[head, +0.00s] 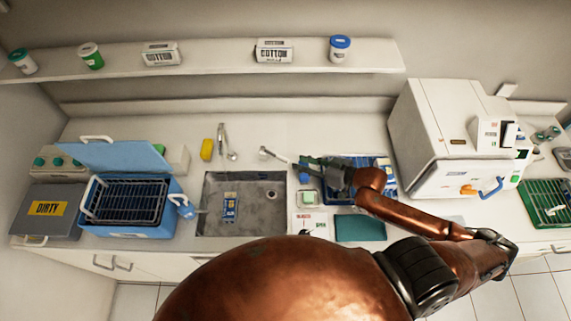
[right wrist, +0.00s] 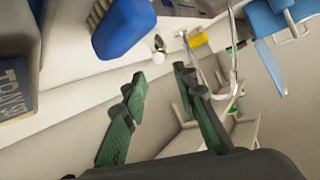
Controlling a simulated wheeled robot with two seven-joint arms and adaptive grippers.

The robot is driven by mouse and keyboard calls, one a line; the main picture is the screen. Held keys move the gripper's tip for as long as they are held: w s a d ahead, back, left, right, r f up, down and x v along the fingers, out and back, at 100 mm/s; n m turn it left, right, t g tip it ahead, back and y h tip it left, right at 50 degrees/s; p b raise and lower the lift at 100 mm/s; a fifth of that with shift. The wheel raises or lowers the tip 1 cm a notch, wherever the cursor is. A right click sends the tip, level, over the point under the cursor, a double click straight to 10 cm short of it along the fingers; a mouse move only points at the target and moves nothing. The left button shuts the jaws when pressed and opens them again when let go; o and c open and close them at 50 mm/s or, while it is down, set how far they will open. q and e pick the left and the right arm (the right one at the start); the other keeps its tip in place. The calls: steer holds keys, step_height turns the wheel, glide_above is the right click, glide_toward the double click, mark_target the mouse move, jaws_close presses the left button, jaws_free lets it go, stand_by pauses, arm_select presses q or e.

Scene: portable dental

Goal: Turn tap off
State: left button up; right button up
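The silver tap (head: 222,137) stands on the counter behind the sink; its curved spout also shows in the right wrist view (right wrist: 235,78), beyond the fingertips. A thin silver piece with a rounded end (head: 265,151) lies between the tap and my right gripper; I cannot tell whether it is the tap's handle. My right gripper (head: 303,161) is to the right of the tap, its fingers pointing left. In the right wrist view its green fingers (right wrist: 160,82) are apart with nothing between them. I cannot tell whether water runs. My left gripper is not in view.
The grey sink (head: 255,215) holds a blue-and-white packet (head: 230,206). A yellow sponge (head: 207,149) is left of the tap. A blue tub with a rack (head: 125,230) stands left of the sink. A white machine (head: 445,140) stands at right.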

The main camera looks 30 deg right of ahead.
mark_target(286, 160)
steer(key=x, duration=0.6)
steer(key=shift+w+a+f, duration=0.1)
steer(key=shift+x, duration=0.8)
steer(key=shift+c, duration=0.3)
jaws_close()
